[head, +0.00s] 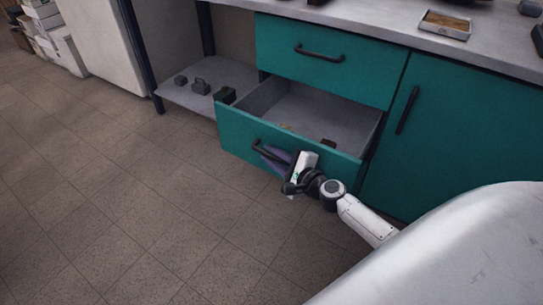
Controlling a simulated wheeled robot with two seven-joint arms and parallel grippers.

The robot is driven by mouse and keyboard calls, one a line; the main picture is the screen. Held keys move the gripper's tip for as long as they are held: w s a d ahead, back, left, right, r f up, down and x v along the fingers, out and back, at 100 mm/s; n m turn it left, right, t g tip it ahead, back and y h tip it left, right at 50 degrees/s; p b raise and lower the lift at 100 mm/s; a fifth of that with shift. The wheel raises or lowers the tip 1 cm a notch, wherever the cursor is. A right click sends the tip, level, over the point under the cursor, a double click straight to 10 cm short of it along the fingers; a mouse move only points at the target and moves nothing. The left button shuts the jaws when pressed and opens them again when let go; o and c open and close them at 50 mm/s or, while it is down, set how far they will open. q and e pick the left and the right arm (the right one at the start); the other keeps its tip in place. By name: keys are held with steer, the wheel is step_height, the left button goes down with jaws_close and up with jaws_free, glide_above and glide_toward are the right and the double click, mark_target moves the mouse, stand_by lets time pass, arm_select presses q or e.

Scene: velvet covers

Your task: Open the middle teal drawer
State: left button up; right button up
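The middle teal drawer (232,137) is pulled well out below the closed top teal drawer (325,62). Its grey inside shows, with a few small items in it, one of them dark (328,142). Its dark bar handle (257,148) is on the front panel. My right gripper (275,158) is at the handle, its fingers overlapping the handle's middle and right part. The gripper's body hides part of the handle, and I cannot tell whether the fingers are closed around it. My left gripper is not in view.
A teal cupboard door (425,135) is closed to the right of the drawers. A grey low shelf (185,95) at left holds several dark weights. A grey countertop (390,32) above holds a tray (445,25). The tiled floor (130,200) in front is clear.

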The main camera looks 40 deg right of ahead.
jaws_close()
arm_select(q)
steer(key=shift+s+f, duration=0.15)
arm_select(e)
steer(key=a, duration=0.1)
steer(key=s+a+p, duration=0.1)
steer(key=a, duration=0.1)
steer(key=s+a, duration=0.1)
steer(key=shift+a, duration=0.25)
jaws_free()
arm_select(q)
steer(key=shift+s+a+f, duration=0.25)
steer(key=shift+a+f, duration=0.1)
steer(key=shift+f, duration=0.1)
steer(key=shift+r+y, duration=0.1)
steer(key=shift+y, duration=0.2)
